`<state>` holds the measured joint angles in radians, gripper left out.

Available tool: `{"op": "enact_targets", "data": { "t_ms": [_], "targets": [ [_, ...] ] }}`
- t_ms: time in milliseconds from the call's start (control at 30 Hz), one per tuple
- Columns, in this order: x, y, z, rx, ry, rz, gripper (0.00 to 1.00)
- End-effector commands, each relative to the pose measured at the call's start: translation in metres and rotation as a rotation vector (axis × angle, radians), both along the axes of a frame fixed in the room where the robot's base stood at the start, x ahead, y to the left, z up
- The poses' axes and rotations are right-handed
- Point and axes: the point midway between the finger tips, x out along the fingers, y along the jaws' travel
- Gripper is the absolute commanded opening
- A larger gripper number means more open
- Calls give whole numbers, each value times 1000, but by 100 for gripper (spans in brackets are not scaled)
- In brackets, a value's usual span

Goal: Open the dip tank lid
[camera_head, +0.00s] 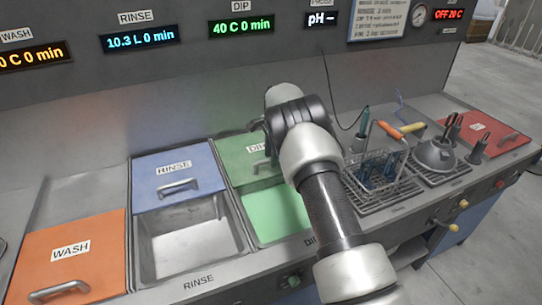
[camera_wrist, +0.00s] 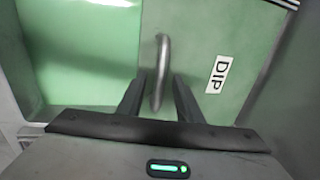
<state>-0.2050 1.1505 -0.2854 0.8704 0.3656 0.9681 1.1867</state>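The green dip lid (camera_head: 243,150), labelled DIP, covers the rear part of the dip tank. The front part of the tank is uncovered and shows pale green liquid (camera_head: 272,214). My arm hides the right side of the lid and tank in the head view. In the wrist view, the lid (camera_wrist: 205,45) carries a grey bar handle (camera_wrist: 162,50). My gripper (camera_wrist: 157,83) is open, with one finger on each side of the handle and a visible gap to both. The head view hides my fingers.
To the left, the rinse tank (camera_head: 185,240) is uncovered at the front, its blue lid (camera_head: 172,178) at the back. An orange wash lid (camera_head: 70,258) lies further left. To the right are a wire basket (camera_head: 378,170) with tools, a grey funnel-like piece (camera_head: 436,155) and a red lid (camera_head: 485,135).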

Motion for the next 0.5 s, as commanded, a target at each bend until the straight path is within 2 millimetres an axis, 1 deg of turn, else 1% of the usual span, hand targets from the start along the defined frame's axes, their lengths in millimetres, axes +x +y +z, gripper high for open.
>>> {"op": "enact_targets", "data": {
  "t_ms": [167, 267, 500],
  "targets": [
    [-2, -1, 17, 1, -2, 0, 33],
    [-6, -2, 37, 0, -4, 0, 33],
    [-17, -6, 95, 1, -5, 0, 33]
  ]
}}
